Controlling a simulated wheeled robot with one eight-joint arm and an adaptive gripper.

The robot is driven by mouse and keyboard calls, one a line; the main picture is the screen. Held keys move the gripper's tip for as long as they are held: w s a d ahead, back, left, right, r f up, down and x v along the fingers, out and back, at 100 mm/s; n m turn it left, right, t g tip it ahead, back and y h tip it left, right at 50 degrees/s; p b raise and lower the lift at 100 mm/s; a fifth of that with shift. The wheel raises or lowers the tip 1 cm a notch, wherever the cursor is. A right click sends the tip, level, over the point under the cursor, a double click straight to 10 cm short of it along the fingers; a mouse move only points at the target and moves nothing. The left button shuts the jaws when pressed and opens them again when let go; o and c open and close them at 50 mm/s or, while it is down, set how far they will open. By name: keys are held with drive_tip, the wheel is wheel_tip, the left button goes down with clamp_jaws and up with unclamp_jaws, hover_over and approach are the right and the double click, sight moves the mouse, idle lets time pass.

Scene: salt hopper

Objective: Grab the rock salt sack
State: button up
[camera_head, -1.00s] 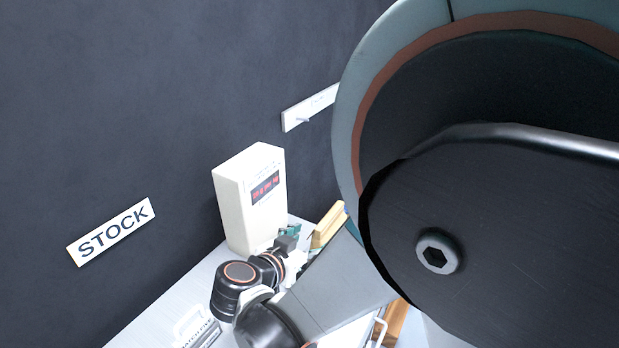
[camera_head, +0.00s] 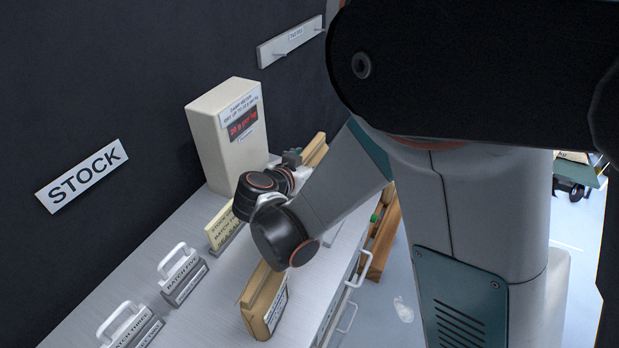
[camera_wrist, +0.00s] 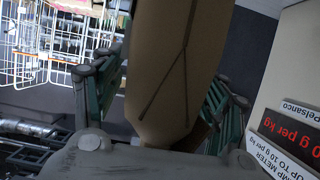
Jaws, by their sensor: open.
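A tan, paper-coloured body with dark crease lines, which looks like the rock salt sack (camera_wrist: 175,60), fills the middle of the wrist view. No label shows on it, so I cannot be sure of its name. My gripper (camera_wrist: 160,95) is open, with one teal-padded finger on each side of this body. I cannot tell whether the pads touch it. In the head view my gripper (camera_head: 291,158) is small and partly hidden by my wrist, beside a tan upright thing (camera_head: 316,149) that may be the same sack.
A cream damp meter (camera_head: 225,140) with a red display stands on the bench (camera_head: 185,235) close to my gripper. A white wire rack (camera_wrist: 60,40) shows in the wrist view.

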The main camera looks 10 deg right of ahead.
clamp_jaws()
drive_tip(key=shift+r, duration=0.1)
drive_tip(key=shift+r, duration=0.15)
